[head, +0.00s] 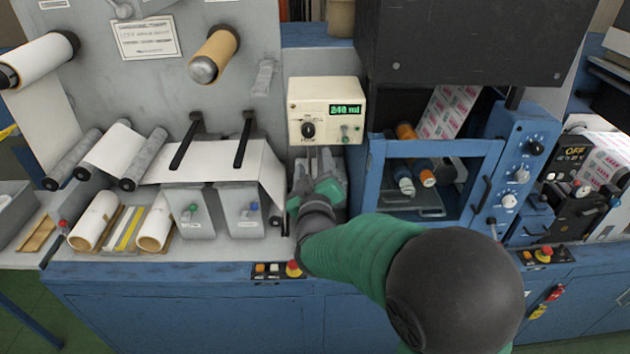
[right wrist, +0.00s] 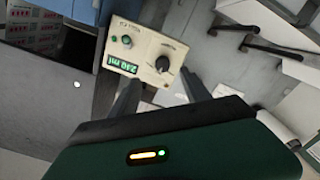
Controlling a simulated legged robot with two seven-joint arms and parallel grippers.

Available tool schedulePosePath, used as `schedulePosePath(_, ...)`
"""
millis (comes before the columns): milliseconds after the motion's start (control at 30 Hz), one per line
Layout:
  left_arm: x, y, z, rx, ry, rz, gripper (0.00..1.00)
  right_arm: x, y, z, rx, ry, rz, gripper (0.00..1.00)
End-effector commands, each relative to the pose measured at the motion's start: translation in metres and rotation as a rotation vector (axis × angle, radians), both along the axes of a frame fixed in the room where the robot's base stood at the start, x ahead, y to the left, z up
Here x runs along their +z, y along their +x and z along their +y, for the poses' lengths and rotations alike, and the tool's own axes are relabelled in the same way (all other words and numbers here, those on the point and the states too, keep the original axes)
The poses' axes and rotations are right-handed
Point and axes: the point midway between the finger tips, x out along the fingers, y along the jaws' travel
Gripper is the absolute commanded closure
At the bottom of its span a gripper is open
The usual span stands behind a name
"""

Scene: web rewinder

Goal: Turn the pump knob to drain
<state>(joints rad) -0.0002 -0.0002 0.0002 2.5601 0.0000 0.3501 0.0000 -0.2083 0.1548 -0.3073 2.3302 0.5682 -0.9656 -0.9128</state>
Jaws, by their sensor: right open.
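The pump box (head: 327,92) is cream, with a lit green display (head: 345,110) that seems to read 240 ml. Its black pump knob (head: 308,129) is at the lower left of the face, with a small green-tipped switch (head: 345,134) to the right. The right wrist view shows the pump knob (right wrist: 162,63) too, but its labels are too small to read. My right gripper (head: 314,154) is open, just below and in front of the box. In the right wrist view its fingers (right wrist: 160,82) are spread, with the knob ahead between them, apparently untouched. My left gripper is not seen.
A blue-framed cabinet (head: 432,148) with rollers stands right of the box. White web over black bars (head: 243,140) and two grey boxes with knobs (head: 190,211) are to the left.

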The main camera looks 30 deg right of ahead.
Motion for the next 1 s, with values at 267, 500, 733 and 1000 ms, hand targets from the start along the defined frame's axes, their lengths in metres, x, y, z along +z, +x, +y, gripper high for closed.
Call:
schedulePosePath(267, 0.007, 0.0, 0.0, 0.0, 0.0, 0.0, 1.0, 0.001, -0.02, 0.012, 0.001, 0.001, -0.001, 0.45)
schedulePosePath(500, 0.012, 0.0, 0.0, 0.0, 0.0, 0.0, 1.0, 0.001, -0.038, 0.022, 0.001, 0.002, -0.001, 0.45)
schedulePosePath(733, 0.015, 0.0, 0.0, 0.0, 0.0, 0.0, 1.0, 0.0, -0.05, 0.03, 0.001, 0.001, 0.0, 0.45)
schedulePosePath(1000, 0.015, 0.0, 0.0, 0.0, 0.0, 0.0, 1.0, 0.0, -0.052, 0.031, 0.0, 0.001, -0.001, 0.45)
